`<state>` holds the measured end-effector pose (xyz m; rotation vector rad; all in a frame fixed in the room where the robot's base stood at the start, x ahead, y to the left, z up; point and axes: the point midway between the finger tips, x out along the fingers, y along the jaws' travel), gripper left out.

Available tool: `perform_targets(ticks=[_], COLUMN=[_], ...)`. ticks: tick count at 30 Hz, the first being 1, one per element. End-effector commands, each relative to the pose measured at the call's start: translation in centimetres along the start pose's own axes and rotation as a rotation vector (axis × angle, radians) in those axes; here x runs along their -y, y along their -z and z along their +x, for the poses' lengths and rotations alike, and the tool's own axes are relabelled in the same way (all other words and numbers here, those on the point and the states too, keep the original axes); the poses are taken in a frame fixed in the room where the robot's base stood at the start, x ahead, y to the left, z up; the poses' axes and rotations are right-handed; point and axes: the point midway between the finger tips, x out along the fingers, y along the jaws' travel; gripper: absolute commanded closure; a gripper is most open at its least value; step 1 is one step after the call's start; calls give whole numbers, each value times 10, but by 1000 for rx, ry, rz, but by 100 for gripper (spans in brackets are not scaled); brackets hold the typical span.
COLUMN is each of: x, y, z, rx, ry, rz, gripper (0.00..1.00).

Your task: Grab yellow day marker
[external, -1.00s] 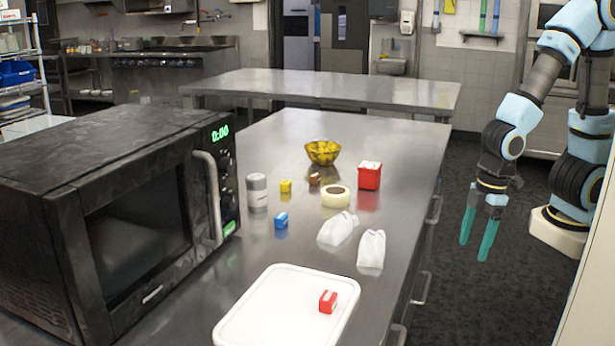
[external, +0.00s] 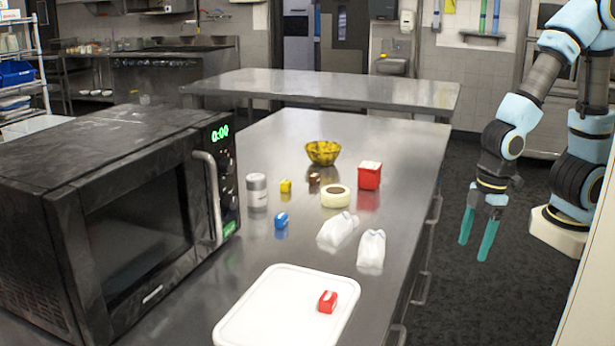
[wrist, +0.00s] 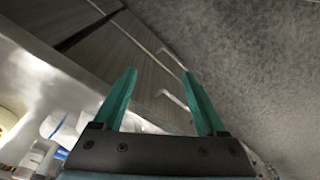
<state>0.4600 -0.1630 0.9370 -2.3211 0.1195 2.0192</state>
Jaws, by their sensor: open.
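A small yellow block (external: 286,186), perhaps the yellow day marker, stands on the steel counter between a grey can and a small brown object. No writing on it can be read. My gripper (external: 478,231) hangs over the floor to the right of the counter, well apart from the yellow block. Its two green fingers are spread and empty. In the wrist view my gripper (wrist: 160,95) is open, with counter drawers and floor beyond it. I cannot make out the yellow block in the wrist view.
Around it stand the can (external: 257,190), a blue block (external: 281,220), a tape roll (external: 335,196), a red box (external: 369,175), a yellow bowl (external: 322,152) and white bottles (external: 371,250). A white tray (external: 255,312) bears a red block (external: 327,301). A microwave (external: 110,220) fills the left.

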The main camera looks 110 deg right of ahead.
Motion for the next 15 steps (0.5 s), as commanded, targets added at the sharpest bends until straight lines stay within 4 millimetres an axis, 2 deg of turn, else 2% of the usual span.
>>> perform_targets(ticks=[2,4,11,15], x=[0,0,0,0], y=[0,0,0,3], z=[0,0,0,-10], rx=[0,0,0,-4], ry=[0,0,0,0], rz=[0,0,0,0], gripper=[26,20,20,20])
